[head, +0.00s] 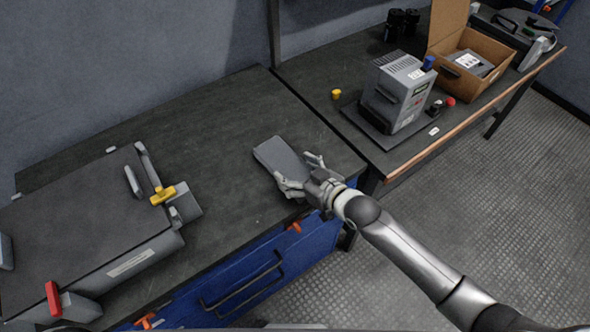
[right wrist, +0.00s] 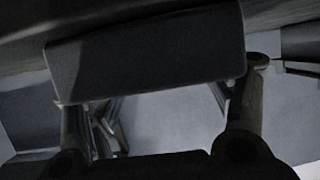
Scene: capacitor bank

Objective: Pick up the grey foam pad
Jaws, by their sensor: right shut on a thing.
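The grey foam pad (head: 281,158) is a flat rectangular block at the right part of the near workbench, close to its front edge. My right gripper (head: 299,177) has its fingers on either side of the pad's near end and is shut on it. In the right wrist view the pad (right wrist: 145,50) fills the upper middle, between the two fingers of the right gripper (right wrist: 160,95). I cannot tell whether the pad touches the bench top or is just above it. My left gripper is not in view.
A large grey case (head: 85,225) with a yellow handle (head: 163,194) lies on the left of the bench (head: 215,130). A blue drawer unit (head: 240,275) is below the front edge. The second bench holds a grey device (head: 397,92) and an open cardboard box (head: 497,75).

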